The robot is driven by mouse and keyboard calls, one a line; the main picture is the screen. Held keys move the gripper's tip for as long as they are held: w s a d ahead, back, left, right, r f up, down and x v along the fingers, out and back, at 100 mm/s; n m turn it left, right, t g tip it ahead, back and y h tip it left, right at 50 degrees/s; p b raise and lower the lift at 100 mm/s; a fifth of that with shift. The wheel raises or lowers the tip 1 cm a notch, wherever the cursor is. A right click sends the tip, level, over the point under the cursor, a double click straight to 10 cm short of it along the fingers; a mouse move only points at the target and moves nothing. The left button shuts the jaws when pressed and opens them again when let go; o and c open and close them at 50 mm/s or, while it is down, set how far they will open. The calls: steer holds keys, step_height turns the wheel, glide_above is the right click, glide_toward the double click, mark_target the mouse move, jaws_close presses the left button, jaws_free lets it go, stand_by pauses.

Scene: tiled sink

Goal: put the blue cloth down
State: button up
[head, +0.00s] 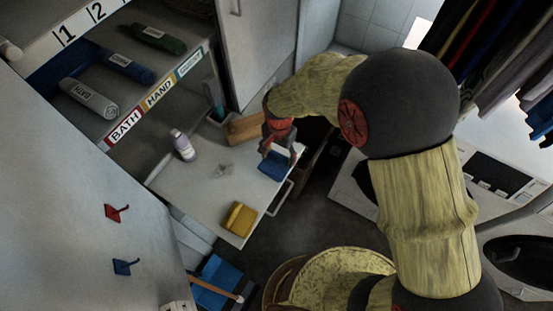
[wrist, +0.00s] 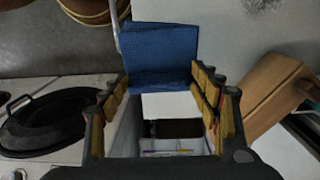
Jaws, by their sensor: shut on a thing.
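The blue cloth (head: 272,166) is at the right edge of the white counter (head: 197,186) in the head view. My gripper (head: 281,152) is over that edge with its fingers on either side of the cloth. In the wrist view the blue cloth (wrist: 160,52) spreads flat beyond my gripper (wrist: 160,82), and its near edge lies between the two fingertips. My gripper is shut on the cloth. A white patch shows between the fingers; I cannot tell what it belongs to. Whether the cloth touches the counter is unclear.
On the counter stand a white bottle (head: 182,145), a yellow sponge (head: 239,219) and a wooden block (head: 245,128). A small faint item (head: 223,170) lies mid-counter. A labelled shelf (head: 147,103) with rolled towels is at upper left. The counter between bottle and sponge looks mostly clear.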

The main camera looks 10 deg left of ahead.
mark_target(276, 160)
steer(key=shift+w+a+f, duration=0.35)
steer(key=shift+w+f, duration=0.1)
steer(key=shift+f, duration=0.3)
steer(key=shift+w+a+f+b, duration=0.15)
steer(key=shift+f+b, duration=0.15)
steer(key=shift+f, duration=1.3)
steer(key=shift+f, duration=0.1)
steer(key=o, duration=0.9)
steer(key=shift+o, duration=0.7)
